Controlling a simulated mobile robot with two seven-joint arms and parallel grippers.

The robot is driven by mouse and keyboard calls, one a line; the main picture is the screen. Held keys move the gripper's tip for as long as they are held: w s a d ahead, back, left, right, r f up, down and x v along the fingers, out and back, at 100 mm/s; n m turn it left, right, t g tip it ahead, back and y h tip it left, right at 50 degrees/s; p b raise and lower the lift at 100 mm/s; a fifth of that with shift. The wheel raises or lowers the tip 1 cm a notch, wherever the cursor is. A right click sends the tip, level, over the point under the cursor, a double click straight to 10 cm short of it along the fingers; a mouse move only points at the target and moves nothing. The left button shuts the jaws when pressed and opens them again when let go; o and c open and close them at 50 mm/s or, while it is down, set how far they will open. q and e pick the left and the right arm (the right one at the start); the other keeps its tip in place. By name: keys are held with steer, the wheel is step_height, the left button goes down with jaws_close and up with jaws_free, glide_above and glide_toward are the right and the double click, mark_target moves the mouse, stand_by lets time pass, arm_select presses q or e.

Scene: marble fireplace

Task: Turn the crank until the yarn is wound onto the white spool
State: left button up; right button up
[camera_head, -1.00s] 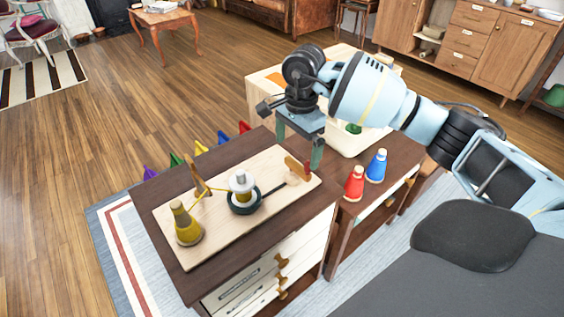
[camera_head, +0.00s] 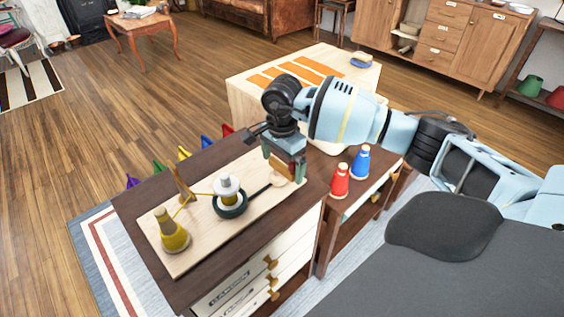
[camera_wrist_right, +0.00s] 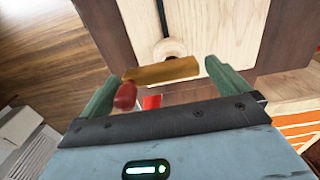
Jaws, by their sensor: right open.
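The white spool (camera_head: 228,187) stands upright on a dark round base on a pale board (camera_head: 195,251). A yellow yarn cone (camera_head: 172,236) stands at the board's near left, and its yellow strand runs past a wooden post (camera_head: 183,187) to the spool. A dark crank arm (camera_head: 257,192) reaches right from the spool's base. My right gripper (camera_head: 284,168) is open over the crank's outer end.
Several coloured pointed pieces show along the desk's far edge. An orange-striped pale table (camera_head: 238,100) stands behind my right arm.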

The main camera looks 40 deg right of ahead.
arm_select(q)
steer(key=shift+w, duration=0.1)
arm_select(e)
steer(key=shift+f, duration=0.1)
steer(key=c, duration=0.8)
arm_select(q)
steer(key=shift+w+r, duration=0.1)
steer(key=shift+w, duration=0.25)
arm_select(e)
steer(key=shift+c, duration=0.2)
arm_select(q)
steer(key=shift+r, duration=0.15)
arm_select(e)
steer(key=shift+m, duration=0.4)
